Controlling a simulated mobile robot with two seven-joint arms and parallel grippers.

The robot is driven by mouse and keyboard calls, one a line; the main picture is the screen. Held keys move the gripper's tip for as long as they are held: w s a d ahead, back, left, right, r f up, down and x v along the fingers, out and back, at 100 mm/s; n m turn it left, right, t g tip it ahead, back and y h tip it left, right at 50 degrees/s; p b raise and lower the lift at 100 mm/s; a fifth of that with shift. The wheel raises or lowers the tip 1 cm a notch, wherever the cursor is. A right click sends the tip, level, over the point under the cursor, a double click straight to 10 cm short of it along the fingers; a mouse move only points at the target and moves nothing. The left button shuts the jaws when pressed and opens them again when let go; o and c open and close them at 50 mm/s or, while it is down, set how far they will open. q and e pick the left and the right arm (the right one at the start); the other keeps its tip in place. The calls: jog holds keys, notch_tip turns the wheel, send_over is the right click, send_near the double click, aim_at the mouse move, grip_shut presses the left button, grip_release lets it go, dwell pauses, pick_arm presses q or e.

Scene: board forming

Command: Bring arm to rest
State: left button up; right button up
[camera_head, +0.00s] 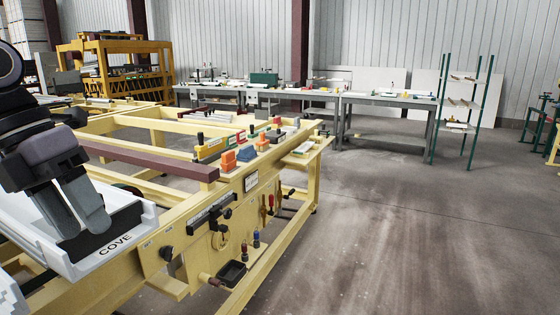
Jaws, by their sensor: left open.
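My left arm comes in from the left edge, and its dark gripper (86,230) points down over a white tray (137,238) marked "COVE". Its two grey fingers are apart, with nothing visible between them. I cannot tell whether the fingertips touch the inside of the tray. The tray sits at the near left end of a yellow frame table (180,262), and the gripper hides part of its inside. My right gripper is not in view.
A brown beam (150,160) crosses the yellow table beside the tray. Orange blocks (228,161), a blue block (247,154) and other small parts stand on its right edge. Grey workbenches (388,101) and a green-posted shelf (463,104) stand behind. The floor at right is clear.

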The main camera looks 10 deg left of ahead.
pick_arm(q)
jog(key=w+a+f+n+t+h+b, duration=0.1)
jog(key=w+a+f+n+t+h, duration=0.1)
jog(key=f+n+t, duration=0.8)
jog(key=w+a+f+n+t+h+b, duration=0.15)
jog(key=f+n+t, duration=0.35)
jog(key=f+n, duration=1)
jog(key=s+d+f+n+g+y, duration=0.2)
jog(key=s+d+f+n, duration=0.2)
jog(key=f, duration=0.8)
jog(key=s+d+f+n+g+y, duration=0.3)
jog(key=s+d+f+n, duration=0.2)
jog(key=s+d+f, duration=0.3)
notch_tip(320, 180, down, 4)
jog(key=d, duration=0.3)
jog(key=shift+a, duration=0.1)
